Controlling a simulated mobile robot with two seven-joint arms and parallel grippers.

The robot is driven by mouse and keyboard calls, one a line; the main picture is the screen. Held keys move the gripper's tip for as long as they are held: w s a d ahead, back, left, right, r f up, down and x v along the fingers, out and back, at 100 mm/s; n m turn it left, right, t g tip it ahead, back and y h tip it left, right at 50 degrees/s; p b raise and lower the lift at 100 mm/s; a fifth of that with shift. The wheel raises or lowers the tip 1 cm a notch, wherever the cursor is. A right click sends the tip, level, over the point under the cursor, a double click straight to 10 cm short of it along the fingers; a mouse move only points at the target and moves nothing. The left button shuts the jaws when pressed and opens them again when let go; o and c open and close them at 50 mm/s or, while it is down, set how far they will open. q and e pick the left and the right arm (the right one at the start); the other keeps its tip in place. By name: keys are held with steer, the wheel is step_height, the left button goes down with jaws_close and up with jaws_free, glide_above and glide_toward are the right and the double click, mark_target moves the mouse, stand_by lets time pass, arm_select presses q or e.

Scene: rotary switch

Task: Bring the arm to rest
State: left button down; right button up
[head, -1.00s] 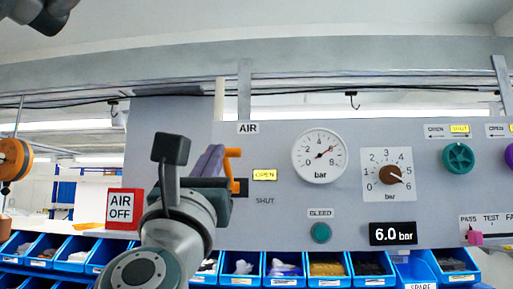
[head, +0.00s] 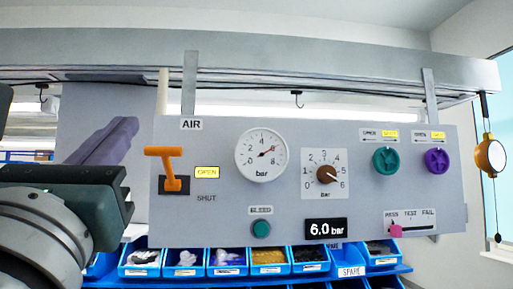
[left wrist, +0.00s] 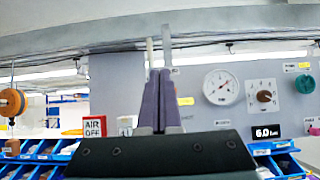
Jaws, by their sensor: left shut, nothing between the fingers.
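My left gripper (head: 122,128) is at the left of the head view, its purple-grey fingers shut and empty. They point up and right, left of the orange AIR lever (head: 168,162) with a gap between in the picture. In the left wrist view the fingers (left wrist: 158,78) stand together in front of the grey panel. The brown rotary knob (head: 327,174) sits on a white 0–6 bar dial, its pointer to the lower right near 6. The display (head: 326,228) reads 6.0 bar. The gauge (head: 262,156) needle points to upper right. My right gripper is not in view.
The grey panel (head: 225,220) also carries a green BLEED button (head: 261,229), a teal knob (head: 385,161), a purple knob (head: 437,161) and a pink slider (head: 396,230). Blue bins (head: 227,262) line up below. An orange reel (head: 490,153) hangs at the right.

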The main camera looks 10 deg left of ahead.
arm_select(q)
steer(key=d+f+m+g+h+p, duration=0.1)
steer(key=d+f+m+g+h, duration=0.4)
steer(key=m+h, duration=1.15)
steer(key=s+d+f+m+g+y+p, duration=0.1)
steer(key=s+d+f+m+g, duration=0.15)
steer(key=f+m, duration=0.4)
steer(key=s+d+f+m+g+y, duration=0.1)
steer(key=d+f+m+g, duration=0.2)
steer(key=f+m, duration=0.3)
steer(key=s+a+f+m+g+y, duration=0.4)
steer(key=s+a+f+m+g, duration=0.1)
steer(key=s+a+f+m, duration=0.1)
steer(key=s+a+f+m+g+y+p, duration=0.1)
steer(key=s+a+f+m+g+y, duration=0.3)
steer(key=s+f, duration=0.5)
steer(key=shift+s+a+f+m+g, duration=0.15)
steer(key=shift+s+a+m+g, duration=0.6)
steer(key=shift+a+m, duration=0.2)
